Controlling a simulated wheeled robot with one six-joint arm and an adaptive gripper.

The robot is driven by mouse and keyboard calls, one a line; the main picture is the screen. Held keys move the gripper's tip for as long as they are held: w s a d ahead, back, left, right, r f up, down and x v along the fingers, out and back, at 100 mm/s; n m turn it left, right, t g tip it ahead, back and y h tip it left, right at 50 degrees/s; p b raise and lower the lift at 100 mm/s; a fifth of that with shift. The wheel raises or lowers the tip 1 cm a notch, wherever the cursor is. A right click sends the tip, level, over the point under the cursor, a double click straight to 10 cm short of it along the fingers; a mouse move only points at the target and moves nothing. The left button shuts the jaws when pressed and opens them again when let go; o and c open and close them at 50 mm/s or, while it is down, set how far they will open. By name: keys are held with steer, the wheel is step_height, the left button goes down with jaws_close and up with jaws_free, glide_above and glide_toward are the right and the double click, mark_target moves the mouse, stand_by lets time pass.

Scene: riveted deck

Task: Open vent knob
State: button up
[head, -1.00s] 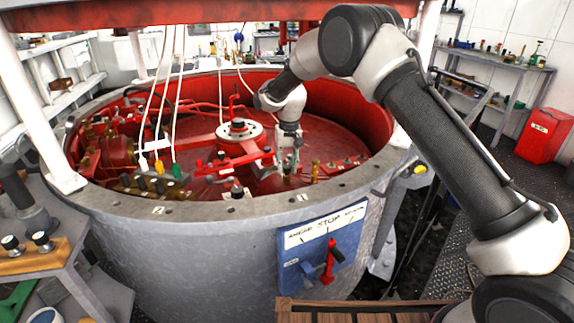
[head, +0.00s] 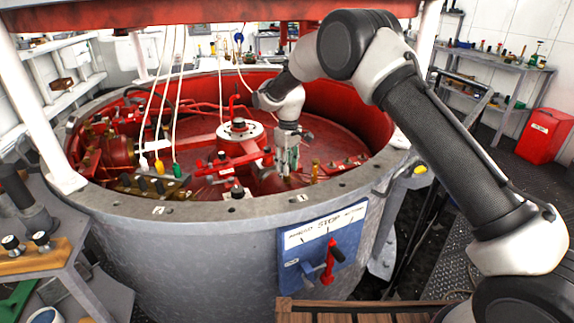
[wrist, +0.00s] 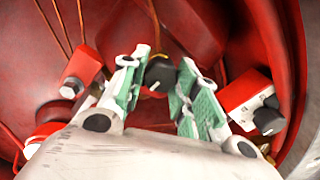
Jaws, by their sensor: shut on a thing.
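My gripper (head: 287,168) reaches down inside the round red-lined tank, right of the central hub. In the wrist view my gripper (wrist: 158,88) has its green-padded fingers on either side of a dark knob (wrist: 160,72) and is shut on it. I take this for the vent knob.
The tank's thick grey rim (head: 245,210) surrounds the workspace. A blue lever panel (head: 322,252) is on its outside. Cables hang left of my gripper.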

stand_by(0.3)
steer(key=shift+r, duration=0.1)
steer(key=o, duration=1)
step_height(320, 180, up, 7)
steer(key=shift+w+d+r, duration=0.1)
steer(key=shift+w+r, duration=0.05)
steer(key=shift+r, duration=0.05)
